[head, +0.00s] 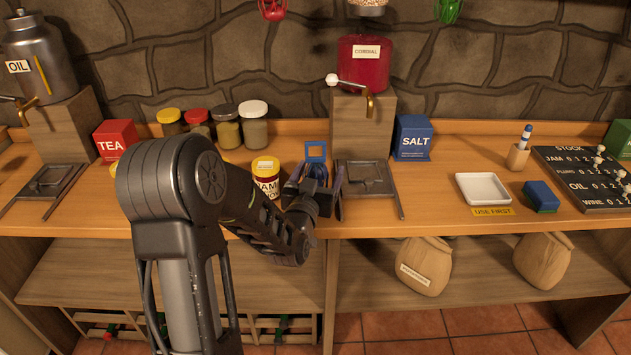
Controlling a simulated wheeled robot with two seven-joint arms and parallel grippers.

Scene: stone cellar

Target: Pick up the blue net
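A blue item (316,151) with an open square frame at its top shows on the counter just beyond my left gripper. It looks like the blue net, but its lower part is hidden behind the gripper. My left arm reaches in from the lower left, and my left gripper (317,188) is at the counter's front part, between a jam jar and a dark drip tray. Its dark fingers overlap the blue item in the picture. I cannot tell whether they hold it. My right gripper is not in view.
The jam jar (265,176) stands close left of the gripper, the drip tray (368,178) close right under the cordial barrel (364,62). A salt box (414,138) and white dish (483,188) are further right. Red (271,9) and green (448,10) items hang above.

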